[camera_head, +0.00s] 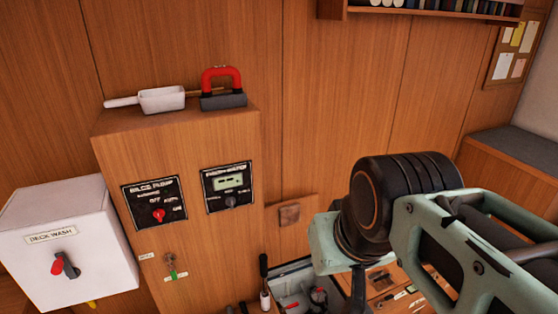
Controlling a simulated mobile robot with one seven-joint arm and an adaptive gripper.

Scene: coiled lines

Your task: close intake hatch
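A wooden panel with a darker square plate (289,215) stands upright against the wall, right of the control cabinet. It looks like a raised hatch lid, but no label names it. Below it is an open, grey-lined recess (289,283) with dark and red fittings inside, cut off by the bottom edge. My arm hides part of its right side. My pale green arm with its black joint enters from the right and reaches above and right of the recess. My gripper's fingertips do not show.
The wooden cabinet (122,233) carries a white scoop (162,99), a red-handled block (222,90) and two switch panels. A white deck wash box (70,245) juts out at left. A black-handled tool (264,285) stands by the recess. Small tools (392,298) lie on wood beneath my arm.

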